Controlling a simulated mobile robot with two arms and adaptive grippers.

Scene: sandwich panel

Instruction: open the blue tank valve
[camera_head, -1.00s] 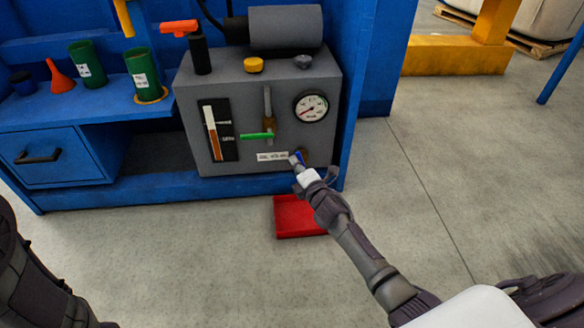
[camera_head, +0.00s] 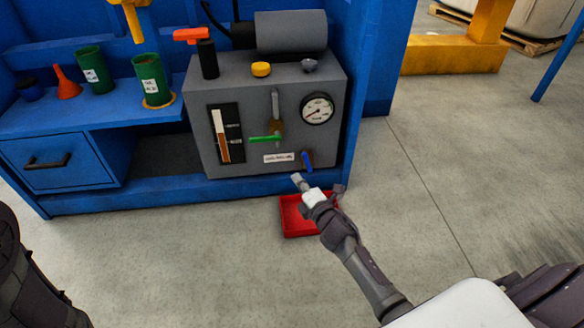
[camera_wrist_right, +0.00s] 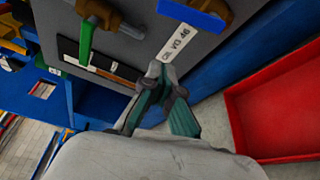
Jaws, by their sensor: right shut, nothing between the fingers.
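The blue valve handle (camera_head: 307,160) sits at the lower right of the grey tank's front (camera_head: 205,150) and points downward. In the right wrist view the blue handle (camera_wrist_right: 193,16) is at the top edge, on a brass-coloured body. My right gripper (camera_head: 297,178) is below and slightly left of the handle, apart from it. In the wrist view its teal fingers (camera_wrist_right: 155,76) are shut and empty. A white label (camera_head: 279,158) is left of the handle. Part of my left arm shows at the lower left; its gripper is out of view.
A green handle (camera_head: 264,138) lies sideways above the label. A red tray (camera_head: 292,226) is on the floor below my right gripper; it also shows in the wrist view (camera_wrist_right: 270,108). A gauge (camera_head: 317,108) is above the blue handle.

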